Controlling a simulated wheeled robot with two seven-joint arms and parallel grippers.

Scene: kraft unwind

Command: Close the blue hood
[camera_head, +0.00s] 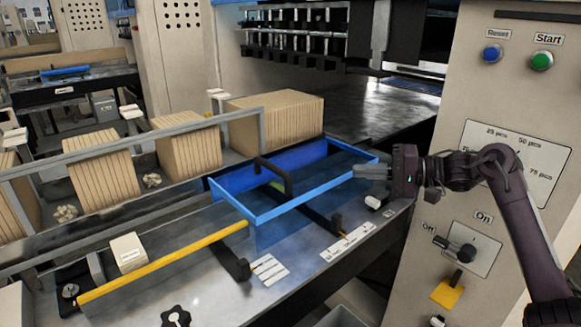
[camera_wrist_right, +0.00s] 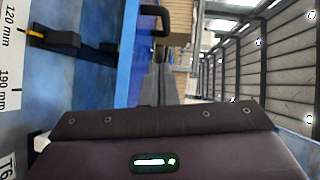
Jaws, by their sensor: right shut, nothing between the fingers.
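The blue hood (camera_head: 268,212) is a blue-framed cover on the machine's bed, with a black handle (camera_head: 272,173). Its far right part rises above the bed, but I cannot tell exactly how far it is tilted. My right gripper (camera_head: 358,171) is shut and empty at the hood's right end. Its fingers overlap the hood's right corner in the head view; I cannot tell whether they touch it. In the right wrist view the blue hood edge (camera_wrist_right: 130,62) and handle (camera_wrist_right: 157,18) lie just beyond the fingers (camera_wrist_right: 168,78). My left gripper is not in view.
Kraft stacks (camera_head: 275,108) stand behind a grey rail (camera_head: 170,132). A yellow bar (camera_head: 165,262) lies at the front left. The control panel, with its blue button (camera_head: 492,53) and green button (camera_head: 541,61), stands behind my right arm. A scale strip (camera_head: 348,242) lies at the bed's front edge.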

